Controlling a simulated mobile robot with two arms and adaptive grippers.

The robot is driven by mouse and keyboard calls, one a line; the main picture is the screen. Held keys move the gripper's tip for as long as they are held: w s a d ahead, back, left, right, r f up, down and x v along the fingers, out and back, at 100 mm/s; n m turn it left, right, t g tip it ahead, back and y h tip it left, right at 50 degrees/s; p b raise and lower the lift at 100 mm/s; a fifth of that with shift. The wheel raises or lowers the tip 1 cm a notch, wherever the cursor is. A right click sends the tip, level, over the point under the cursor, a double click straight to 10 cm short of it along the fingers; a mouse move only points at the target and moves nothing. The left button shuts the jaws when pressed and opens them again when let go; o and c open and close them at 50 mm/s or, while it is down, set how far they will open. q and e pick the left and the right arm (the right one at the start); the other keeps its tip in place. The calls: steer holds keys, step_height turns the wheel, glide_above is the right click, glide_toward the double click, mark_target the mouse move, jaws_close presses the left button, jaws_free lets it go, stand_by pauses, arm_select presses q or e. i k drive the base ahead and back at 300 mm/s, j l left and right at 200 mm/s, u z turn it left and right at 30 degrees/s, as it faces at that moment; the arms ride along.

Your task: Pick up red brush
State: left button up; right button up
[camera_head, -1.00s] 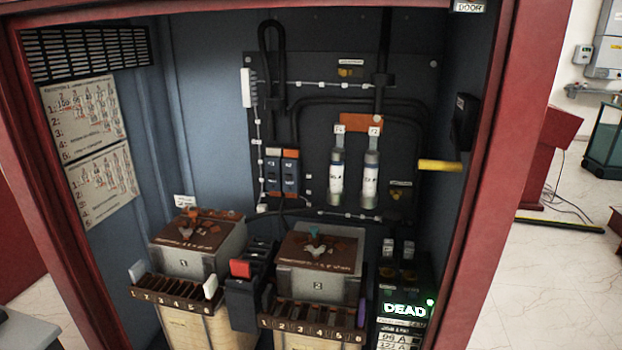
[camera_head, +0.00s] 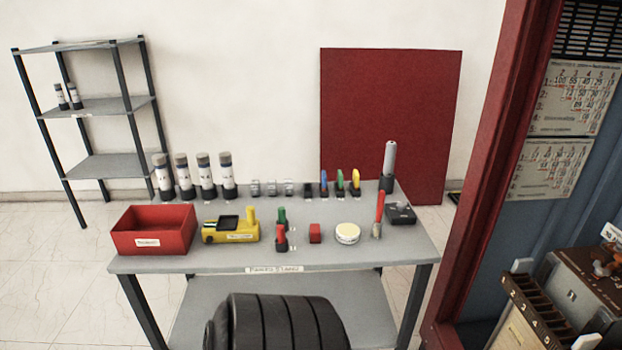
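A brush with a red handle (camera_head: 379,208) stands near the right end of the grey table, its pale bristle end down on or close to the tabletop. It is beside a dark box with a grey cylinder and to the right of a round white tin. Neither gripper shows in the head view. A black ribbed part of my own body is at the bottom middle, in front of the table.
The grey table (camera_head: 290,258) holds a red bin (camera_head: 153,229), a yellow device (camera_head: 231,230), several fuse-like cylinders (camera_head: 204,175), a white tin (camera_head: 347,233) and a dark box (camera_head: 401,213). A red-framed cabinet (camera_head: 497,150) stands at right. A shelf rack (camera_head: 100,108) stands at left.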

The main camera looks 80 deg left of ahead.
mark_target(381, 198)
steer(key=u, duration=2.05)
steer(key=i+l, duration=0.3)
steer(key=l+u, duration=0.05)
steer(key=l, duration=0.05)
